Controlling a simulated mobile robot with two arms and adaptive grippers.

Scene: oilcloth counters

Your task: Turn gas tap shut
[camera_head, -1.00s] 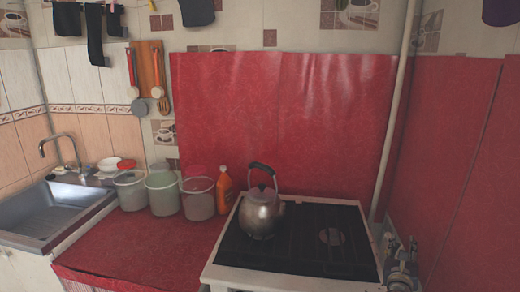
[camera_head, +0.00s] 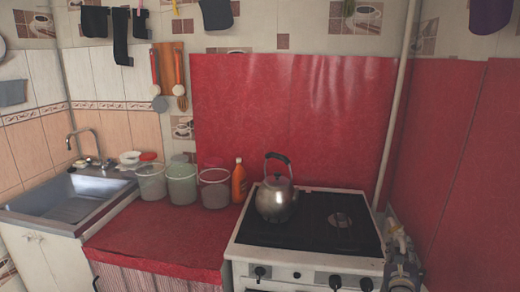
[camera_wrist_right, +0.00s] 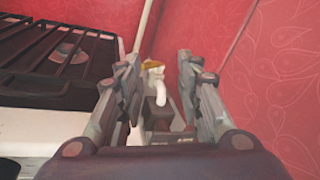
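The gas tap (camera_wrist_right: 158,84) shows in the right wrist view as a small pale lever with a yellow-orange part (camera_wrist_right: 154,63) above it. It sits at the lower end of a white pipe (camera_wrist_right: 144,32). My right gripper (camera_wrist_right: 158,68) is open, with one finger on each side of the tap in that view. I cannot tell whether a finger touches it. In the head view my right gripper (camera_head: 396,230) is at the stove's right edge, by the red wall, and the tap cannot be made out there. My left gripper is not in view.
A white stove (camera_head: 310,262) with a black top and front knobs stands left of my right gripper. A metal kettle (camera_head: 275,200) stands on it. Lidded buckets (camera_head: 182,184) and an orange bottle (camera_head: 239,182) stand on the red counter (camera_head: 165,240). A sink (camera_head: 75,198) is at left.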

